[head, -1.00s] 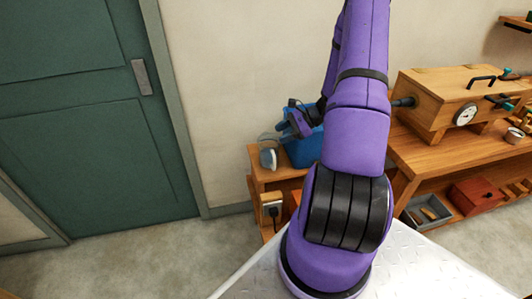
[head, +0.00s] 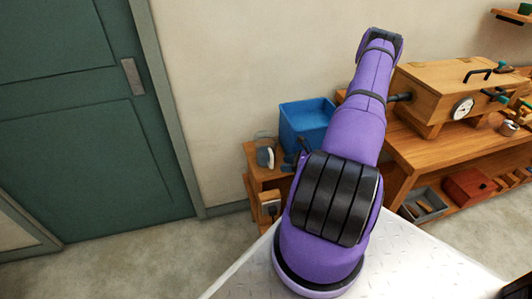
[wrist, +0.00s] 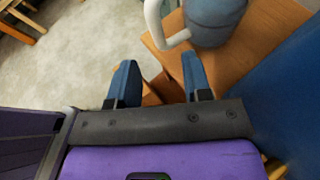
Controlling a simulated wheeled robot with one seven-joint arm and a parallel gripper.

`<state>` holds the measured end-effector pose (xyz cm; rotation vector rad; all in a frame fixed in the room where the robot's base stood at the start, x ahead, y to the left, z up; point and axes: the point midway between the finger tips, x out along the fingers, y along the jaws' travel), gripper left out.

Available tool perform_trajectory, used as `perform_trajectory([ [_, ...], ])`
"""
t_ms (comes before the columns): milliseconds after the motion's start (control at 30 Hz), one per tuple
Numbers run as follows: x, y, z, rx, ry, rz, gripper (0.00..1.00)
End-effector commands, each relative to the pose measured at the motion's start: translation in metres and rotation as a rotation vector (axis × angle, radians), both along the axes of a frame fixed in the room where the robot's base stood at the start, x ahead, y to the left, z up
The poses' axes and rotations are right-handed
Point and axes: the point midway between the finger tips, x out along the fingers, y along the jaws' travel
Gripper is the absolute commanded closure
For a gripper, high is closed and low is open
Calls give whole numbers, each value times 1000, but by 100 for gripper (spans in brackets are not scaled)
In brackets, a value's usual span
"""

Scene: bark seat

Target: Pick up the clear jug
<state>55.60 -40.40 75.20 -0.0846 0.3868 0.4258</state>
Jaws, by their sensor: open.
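The clear jug (head: 264,152) stands on a small wooden stand (head: 262,178), left of a blue bin, in the head view. In the wrist view the jug (wrist: 214,20) is at the top, cut off by the edge, its white handle on its left side. My gripper (wrist: 161,80) is open and empty, its two blue fingertips pointing up the picture. The handle's lower end lies just beyond the gap between them, apart from both fingers. In the head view my purple arm hides most or all of the gripper.
The blue bin (head: 306,125) stands close to the right of the jug; its side (wrist: 285,105) fills the right of the wrist view. A workbench (head: 425,150) with a wooden gauge box (head: 440,95) is farther right. The floor left of the stand is clear, before a green door (head: 75,130).

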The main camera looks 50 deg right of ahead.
Motion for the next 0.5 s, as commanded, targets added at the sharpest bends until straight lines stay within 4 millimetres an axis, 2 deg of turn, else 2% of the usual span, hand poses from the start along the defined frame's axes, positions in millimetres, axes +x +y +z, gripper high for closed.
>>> perform_trajectory([
  [100, 12, 6, -5, 1, -1, 1, 55],
  [333, 25, 12, -9, 0, 0, 1, 55],
  [500, 46, 23, -16, 2, 0, 1, 55],
])
